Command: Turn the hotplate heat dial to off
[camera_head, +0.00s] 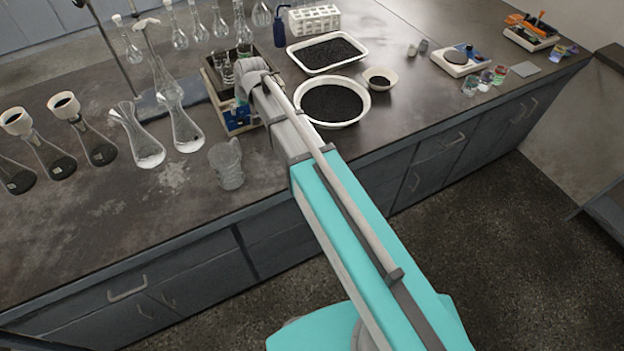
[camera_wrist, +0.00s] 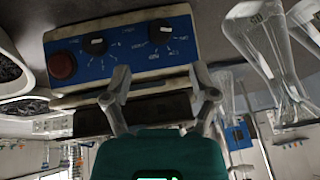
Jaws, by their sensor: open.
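The hotplate (camera_head: 207,86) stands on the bench in the head view, partly hidden by my arm, with its blue front panel (camera_head: 238,126) toward the bench's front edge. In the wrist view the blue panel (camera_wrist: 125,48) fills the upper middle. It carries a left black dial (camera_wrist: 96,45), a right black dial (camera_wrist: 159,31) and a red round button (camera_wrist: 62,66). Its labels are too blurred to tell which dial is for heat. My gripper (camera_wrist: 160,76) is open and empty, its fingertips in front of the panel's edge below the right dial in the picture. No contact is clear.
A glass beaker (camera_head: 227,164) stands just in front of the hotplate. Conical flasks (camera_head: 146,146) stand at its left. A round pan of black grains (camera_head: 334,103) and a white tray (camera_head: 327,53) lie at its right. The front left of the bench is clear.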

